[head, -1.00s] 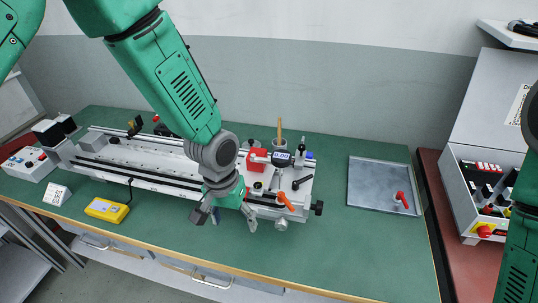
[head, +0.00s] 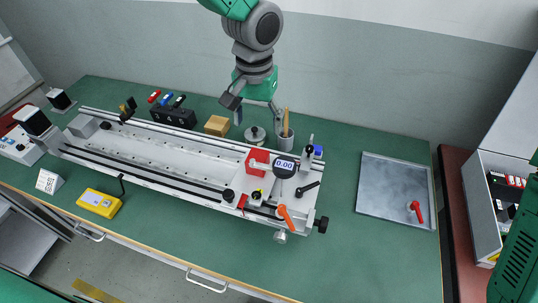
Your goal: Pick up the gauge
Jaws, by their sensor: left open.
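The gauge (head: 284,167) has a dark round face with a lit display reading 0.00. It is mounted upright at the right end of the long white slide bench (head: 165,150), beside a red block (head: 257,160). My left gripper (head: 256,116) hangs from the top of the head view, fingers apart and pointing down. It is behind and slightly left of the gauge, near a pencil cup, and holds nothing. It does not touch the gauge. My right gripper is out of view.
A grey cup (head: 284,138) with a pencil stands behind the gauge. A grey weight (head: 255,136) and a tan box (head: 217,125) are nearby. An orange lever (head: 286,217) sticks out in front. A metal tray (head: 390,190) lies right; the green table between is clear.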

